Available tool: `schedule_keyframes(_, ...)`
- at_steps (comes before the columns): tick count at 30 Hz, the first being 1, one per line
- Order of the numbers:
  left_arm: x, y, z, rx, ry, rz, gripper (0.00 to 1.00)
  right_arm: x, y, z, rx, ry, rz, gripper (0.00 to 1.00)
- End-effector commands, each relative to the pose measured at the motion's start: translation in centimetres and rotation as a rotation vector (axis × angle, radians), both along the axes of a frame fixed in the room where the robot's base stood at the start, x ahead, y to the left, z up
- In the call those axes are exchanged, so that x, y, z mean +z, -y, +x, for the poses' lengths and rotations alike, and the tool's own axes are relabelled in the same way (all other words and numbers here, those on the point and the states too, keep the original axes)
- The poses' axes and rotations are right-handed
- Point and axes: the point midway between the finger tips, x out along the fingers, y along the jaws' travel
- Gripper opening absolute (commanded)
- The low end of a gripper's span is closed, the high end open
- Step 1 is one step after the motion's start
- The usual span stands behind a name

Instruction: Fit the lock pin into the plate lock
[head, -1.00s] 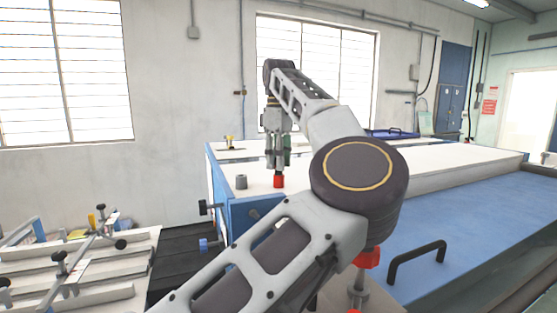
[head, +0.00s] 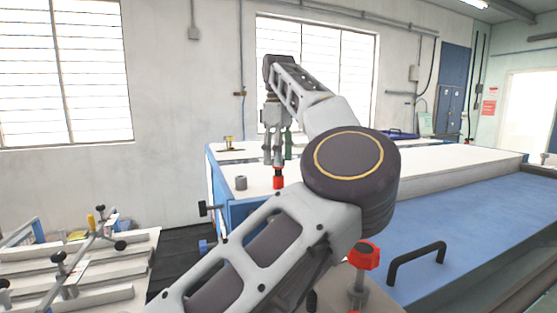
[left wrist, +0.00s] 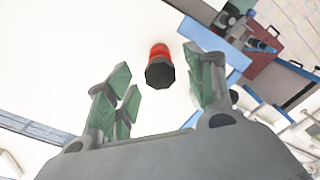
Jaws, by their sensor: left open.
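A small red piece with a black top (head: 278,180), likely the lock pin, stands upright on the white tabletop (head: 330,168). It also shows in the left wrist view (left wrist: 160,66), ahead of the fingers. My left gripper (head: 277,160) is open just above it, one finger to each side in the head view. In the left wrist view the left gripper's green-padded fingers (left wrist: 160,95) are spread with nothing between the pads. I cannot tell which part is the plate lock. My right gripper is not in view.
A brass-coloured fitting (head: 228,142) stands at the table's far left corner. Black knobs (head: 204,208) stick out from its left side. A red-topped grey post (head: 362,256) and a black handle (head: 417,262) are nearer. A fixture rack (head: 85,270) stands at lower left.

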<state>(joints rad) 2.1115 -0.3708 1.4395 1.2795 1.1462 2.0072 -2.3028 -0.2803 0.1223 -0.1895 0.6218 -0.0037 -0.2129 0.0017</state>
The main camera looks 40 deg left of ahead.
Motion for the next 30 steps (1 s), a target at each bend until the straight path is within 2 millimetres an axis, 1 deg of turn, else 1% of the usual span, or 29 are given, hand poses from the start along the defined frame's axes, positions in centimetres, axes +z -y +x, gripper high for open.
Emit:
schedule_keyframes(1, 0.4, 0.0, 0.0, -0.001, 0.002, 0.001, 0.54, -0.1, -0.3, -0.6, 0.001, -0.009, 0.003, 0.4)
schedule_keyframes(3, 0.9, 0.0, 0.0, -0.001, 0.002, 0.001, 0.54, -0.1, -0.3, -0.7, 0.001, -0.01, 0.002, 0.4)
schedule_keyframes(18, 4.0, 0.0, 0.0, -0.001, 0.002, 0.001, 0.54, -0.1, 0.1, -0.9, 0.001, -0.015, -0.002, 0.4)
schedule_keyframes(30, 6.0, 0.0, 0.0, -0.001, -0.001, 0.0, 0.54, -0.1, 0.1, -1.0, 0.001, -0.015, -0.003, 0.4)
